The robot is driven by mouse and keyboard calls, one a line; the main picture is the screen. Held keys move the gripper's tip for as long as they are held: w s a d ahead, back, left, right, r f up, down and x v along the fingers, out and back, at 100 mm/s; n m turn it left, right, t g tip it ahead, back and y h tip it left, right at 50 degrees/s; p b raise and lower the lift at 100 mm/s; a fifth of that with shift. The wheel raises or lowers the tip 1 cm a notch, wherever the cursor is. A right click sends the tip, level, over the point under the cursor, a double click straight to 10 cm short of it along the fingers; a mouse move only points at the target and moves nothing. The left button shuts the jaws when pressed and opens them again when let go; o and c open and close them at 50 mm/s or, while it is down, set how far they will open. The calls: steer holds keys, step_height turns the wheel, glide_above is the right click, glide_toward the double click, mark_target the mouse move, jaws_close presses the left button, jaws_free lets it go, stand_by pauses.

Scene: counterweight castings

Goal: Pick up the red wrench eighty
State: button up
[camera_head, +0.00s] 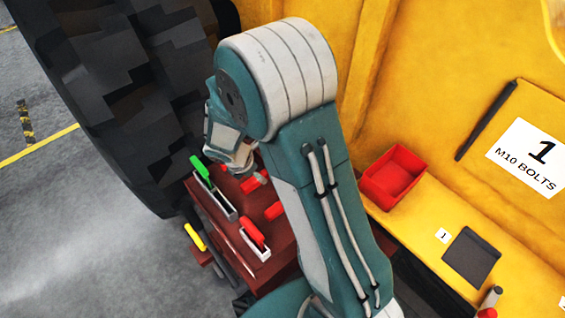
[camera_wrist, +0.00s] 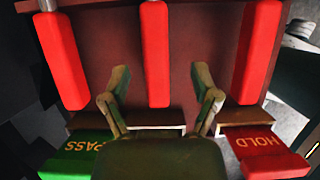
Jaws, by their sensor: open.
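Three red bar-like handles, probably the wrenches, stick out from a dark red block (camera_head: 275,262). In the wrist view they are the left handle (camera_wrist: 62,58), the middle handle (camera_wrist: 155,55) and the right handle (camera_wrist: 258,52). No number shows on any, so I cannot tell which is eighty. My gripper (camera_wrist: 160,84) is open and empty, its two fingers on either side of the middle handle's line, with visible gaps to it. In the head view, red handles (camera_head: 274,211) show beside my arm, which hides most of the gripper.
A green PASS tray (camera_wrist: 78,155) and a red HOLD tray (camera_wrist: 265,150) flank the gripper. A red bin (camera_head: 393,178) and a dark pad (camera_head: 470,256) sit on the yellow ledge (camera_head: 450,215) at right. A large tyre (camera_head: 125,90) stands at left.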

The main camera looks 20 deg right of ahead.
steer(key=x, duration=0.6)
steer(key=shift+w+d+r, duration=0.15)
steer(key=shift+w+d, duration=0.05)
steer(key=shift+w, duration=0.15)
jaws_close()
